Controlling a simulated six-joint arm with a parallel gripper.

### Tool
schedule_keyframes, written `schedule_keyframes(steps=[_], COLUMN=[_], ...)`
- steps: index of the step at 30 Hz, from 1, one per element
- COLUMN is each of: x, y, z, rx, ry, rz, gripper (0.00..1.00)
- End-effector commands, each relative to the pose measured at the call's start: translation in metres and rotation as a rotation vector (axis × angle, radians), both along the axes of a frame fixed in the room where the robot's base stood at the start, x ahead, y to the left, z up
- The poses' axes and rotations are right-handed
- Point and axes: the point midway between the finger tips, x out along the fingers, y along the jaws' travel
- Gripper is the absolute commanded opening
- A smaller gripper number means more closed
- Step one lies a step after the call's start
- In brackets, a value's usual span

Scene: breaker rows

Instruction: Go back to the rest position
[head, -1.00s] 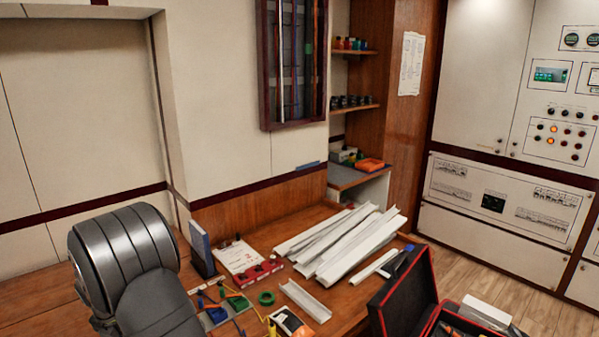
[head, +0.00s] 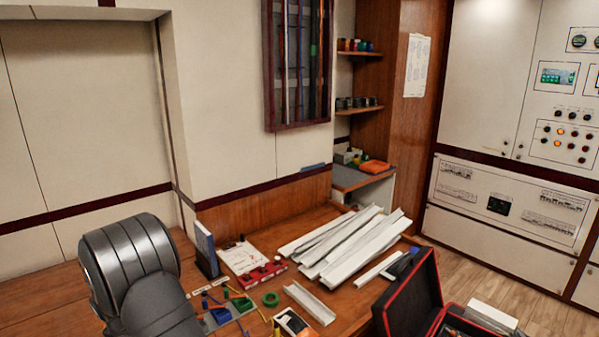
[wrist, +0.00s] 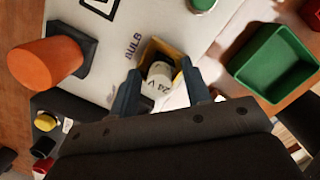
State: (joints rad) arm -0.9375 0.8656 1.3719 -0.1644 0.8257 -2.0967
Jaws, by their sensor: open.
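In the wrist view my gripper (wrist: 161,80) is open, with one finger on each side of a white cylinder marked "24 V" (wrist: 160,72). The cylinder sits in a yellow square holder (wrist: 150,49) on a pale board (wrist: 118,42) printed "BULB". I cannot tell whether the fingers touch the holder. In the head view only a grey link of my arm shows at lower left; my gripper is not visible there.
In the head view, white trunking lengths (head: 340,245) cover the bench's middle, near an open black case (head: 408,290) and a green tape roll (head: 270,299).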

Motion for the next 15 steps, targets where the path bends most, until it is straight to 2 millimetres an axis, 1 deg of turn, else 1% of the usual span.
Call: schedule_keyframes(steps=[1,5,6,15], x=[0.001,0.001,0.003,0.019], y=[0.002,0.002,-0.003,-0.054], z=[0.018,0.044,0.05,0.08], rx=[0.008,0.007,0.006,0.005], ry=[-0.006,-0.005,-0.005,-0.003], rz=[0.0,0.001,-0.001,-0.003], gripper=[0.44,0.44,0.44,0.44])
